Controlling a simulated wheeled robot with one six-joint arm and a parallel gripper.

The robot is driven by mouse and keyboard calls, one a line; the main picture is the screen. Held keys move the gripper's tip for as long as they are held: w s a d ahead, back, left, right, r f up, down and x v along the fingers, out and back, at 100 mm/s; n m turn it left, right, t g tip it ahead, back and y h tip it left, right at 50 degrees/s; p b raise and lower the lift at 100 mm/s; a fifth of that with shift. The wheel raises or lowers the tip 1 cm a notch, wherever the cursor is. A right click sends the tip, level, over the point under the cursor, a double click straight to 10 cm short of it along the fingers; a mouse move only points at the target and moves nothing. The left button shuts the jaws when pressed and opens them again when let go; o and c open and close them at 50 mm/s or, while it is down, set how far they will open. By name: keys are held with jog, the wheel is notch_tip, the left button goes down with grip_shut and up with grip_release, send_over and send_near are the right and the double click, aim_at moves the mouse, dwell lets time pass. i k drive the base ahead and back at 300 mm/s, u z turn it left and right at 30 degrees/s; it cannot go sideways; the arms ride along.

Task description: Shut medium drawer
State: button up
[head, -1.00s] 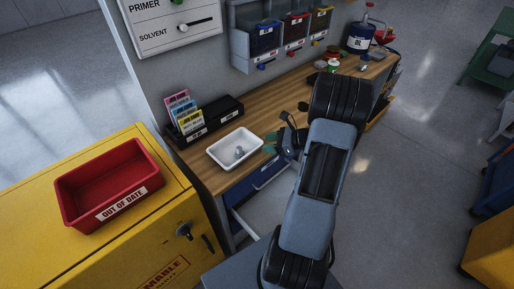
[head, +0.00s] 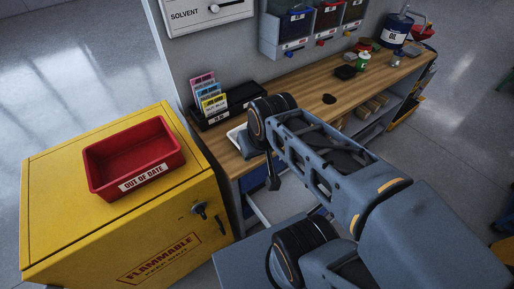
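A blue drawer front (head: 252,181) shows under the left part of the wooden workbench (head: 300,110). My arm covers much of it, so I cannot tell how far any drawer stands out or which one is the medium drawer. My arm reaches across from the lower right, with its wrist over the bench's front edge. A dark end part, which seems to be my gripper (head: 273,182), hangs down in front of the blue drawer front. Its fingers cannot be made out, nor whether it touches the drawer.
A yellow flammables cabinet (head: 150,240) stands at the left with a red out-of-date bin (head: 135,160) on top. A white tray (head: 236,137) and a black card holder (head: 222,112) are on the bench. An oil can (head: 396,30) stands at its far end. Open floor lies right.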

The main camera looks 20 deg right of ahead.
aim_at(272, 208)
jog(key=u, duration=0.4)
jog(key=k, duration=1.05)
jog(key=z, duration=1)
jog(key=i, duration=0.5)
jog(key=z, duration=1.45)
jog(key=k, duration=0.35)
jog(key=u, duration=1.2)
